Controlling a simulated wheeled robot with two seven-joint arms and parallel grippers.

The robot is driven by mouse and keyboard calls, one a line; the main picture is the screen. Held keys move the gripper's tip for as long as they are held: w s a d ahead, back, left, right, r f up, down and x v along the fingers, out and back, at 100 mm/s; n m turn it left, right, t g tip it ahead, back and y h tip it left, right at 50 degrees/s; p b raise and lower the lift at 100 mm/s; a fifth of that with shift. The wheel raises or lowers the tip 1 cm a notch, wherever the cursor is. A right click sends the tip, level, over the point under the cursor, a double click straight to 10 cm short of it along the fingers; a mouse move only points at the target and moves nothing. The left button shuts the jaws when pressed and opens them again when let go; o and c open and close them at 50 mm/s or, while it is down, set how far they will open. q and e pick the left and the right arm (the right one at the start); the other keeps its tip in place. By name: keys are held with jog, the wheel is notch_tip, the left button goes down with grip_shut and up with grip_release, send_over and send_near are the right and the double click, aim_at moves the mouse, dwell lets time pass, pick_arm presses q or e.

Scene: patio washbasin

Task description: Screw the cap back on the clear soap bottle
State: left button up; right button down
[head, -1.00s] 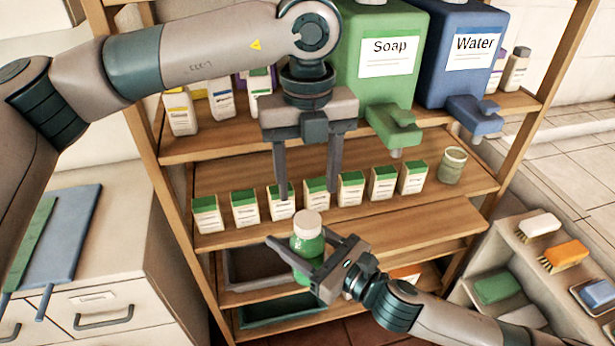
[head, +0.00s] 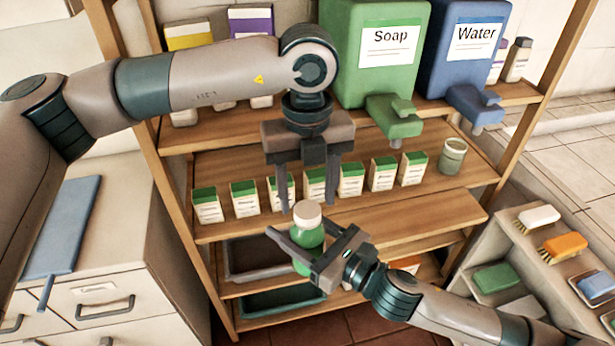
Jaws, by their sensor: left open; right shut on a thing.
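The soap bottle (head: 308,235) is small and clear with green liquid inside. Its pale cap (head: 307,214) sits on top of the neck; I cannot tell how tightly. My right gripper (head: 292,246) is shut on the bottle's body and holds it upright in front of the shelf. My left gripper (head: 309,205) is open and points down from above. Its two fingers reach down to about the cap's height, one on each side in the picture. I cannot tell whether they touch the cap.
Behind stand a row of green-topped boxes (head: 351,180) and a small jar (head: 452,156). The green Soap dispenser (head: 375,60) and blue Water dispenser (head: 463,60) are above. A side shelf at right holds brushes (head: 565,250).

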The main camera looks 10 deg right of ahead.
aim_at(308, 240)
pick_arm(q)
jog(key=shift+f, duration=1.25)
jog(key=c, duration=1.1)
jog(key=shift+m, duration=0.3)
